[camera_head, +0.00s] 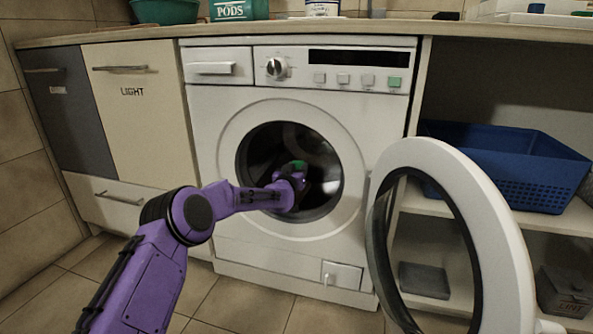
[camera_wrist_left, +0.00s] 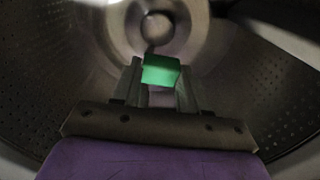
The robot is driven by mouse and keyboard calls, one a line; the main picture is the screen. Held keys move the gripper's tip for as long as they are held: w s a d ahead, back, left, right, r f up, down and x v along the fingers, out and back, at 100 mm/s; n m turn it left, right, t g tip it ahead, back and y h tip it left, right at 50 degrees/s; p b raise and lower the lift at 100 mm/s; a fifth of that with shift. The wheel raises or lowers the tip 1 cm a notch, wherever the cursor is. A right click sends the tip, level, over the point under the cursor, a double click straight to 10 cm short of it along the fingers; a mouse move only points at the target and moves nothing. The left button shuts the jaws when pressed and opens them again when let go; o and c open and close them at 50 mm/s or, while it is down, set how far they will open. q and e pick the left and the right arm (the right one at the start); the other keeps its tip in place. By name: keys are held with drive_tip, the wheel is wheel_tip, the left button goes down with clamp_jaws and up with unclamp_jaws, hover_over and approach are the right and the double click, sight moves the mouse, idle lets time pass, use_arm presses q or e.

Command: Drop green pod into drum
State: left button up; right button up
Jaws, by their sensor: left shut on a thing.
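The green pod (camera_wrist_left: 160,70) is held between the fingertips of my left gripper (camera_wrist_left: 161,82), seen in the left wrist view. The gripper is shut on it. The perforated metal drum (camera_wrist_left: 70,62) surrounds the gripper in that view, and the pod is apart from its walls. In the head view, my left gripper (camera_head: 297,172) reaches into the round opening of the washing machine (camera_head: 215,115), with a bit of green showing at its tip. The drum (camera_head: 262,150) is dark there and partly hidden by my arm. My right gripper does not show.
The machine's round door (camera_head: 505,235) stands open at the right. A blue basket (camera_head: 535,165) sits on the shelf beyond it. A green box marked PODS (camera_head: 238,11) and a green bowl (camera_head: 165,11) stand on the counter (camera_head: 330,27). The floor at front left is clear.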

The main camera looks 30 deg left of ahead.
use_arm(q)
drive_tip(key=o, duration=1.1)
drive_tip(key=p+v, duration=0.1)
drive_tip(key=v, duration=0.1)
drive_tip(key=p+v, duration=0.1)
drive_tip(key=v, duration=0.1)
drive_tip(key=shift+r+p, duration=0.3)
drive_tip(key=shift+r, duration=0.05)
drive_tip(key=p+v, duration=0.2)
drive_tip(key=v, duration=0.4)
drive_tip(key=shift+s+f, duration=0.3)
drive_tip(key=shift+f, duration=0.05)
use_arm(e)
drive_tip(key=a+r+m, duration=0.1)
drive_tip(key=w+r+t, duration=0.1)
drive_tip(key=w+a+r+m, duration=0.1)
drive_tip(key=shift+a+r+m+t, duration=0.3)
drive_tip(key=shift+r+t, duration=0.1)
use_arm(q)
drive_tip(key=shift+d, duration=0.15)
